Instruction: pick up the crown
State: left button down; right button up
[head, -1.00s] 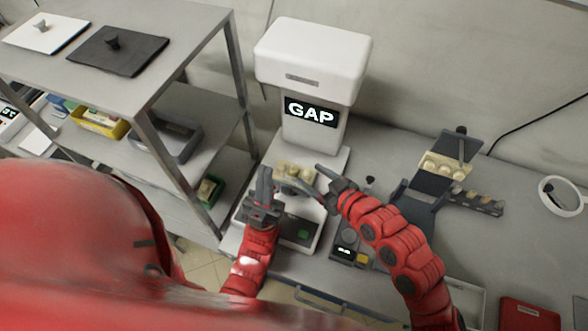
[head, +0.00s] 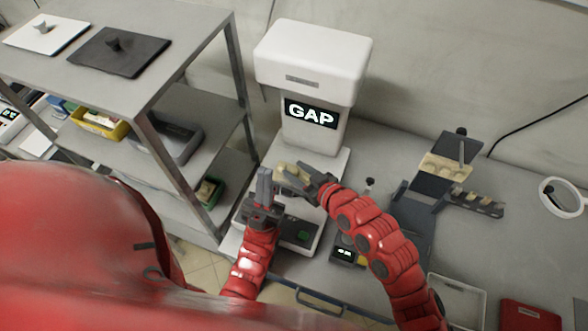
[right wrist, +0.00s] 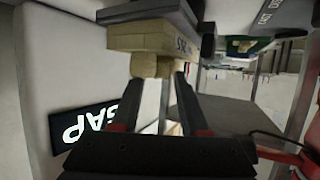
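A beige block with rounded tooth-like knobs (head: 287,169) is at the white machine's base in the head view. In the right wrist view the lettered beige block (right wrist: 150,42) sits against a dark grey plate, with two knobs (right wrist: 143,66) sticking out towards my fingers. I cannot tell which knob, if any, is the crown. My right gripper (head: 300,178) is at the block. In the right wrist view its fingers (right wrist: 161,88) are apart, with a visible gap and nothing clearly held. My left gripper (head: 265,184) stands just left of the block, its fingers pointing up; their gap is unclear.
The white machine (head: 315,55) with a GAP display rises behind the block. A metal shelf (head: 165,85) stands close on the left. A dark stand with another beige piece (head: 446,167), a white tray (head: 458,296) and a red box (head: 530,315) are to the right.

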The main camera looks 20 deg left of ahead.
grip_shut()
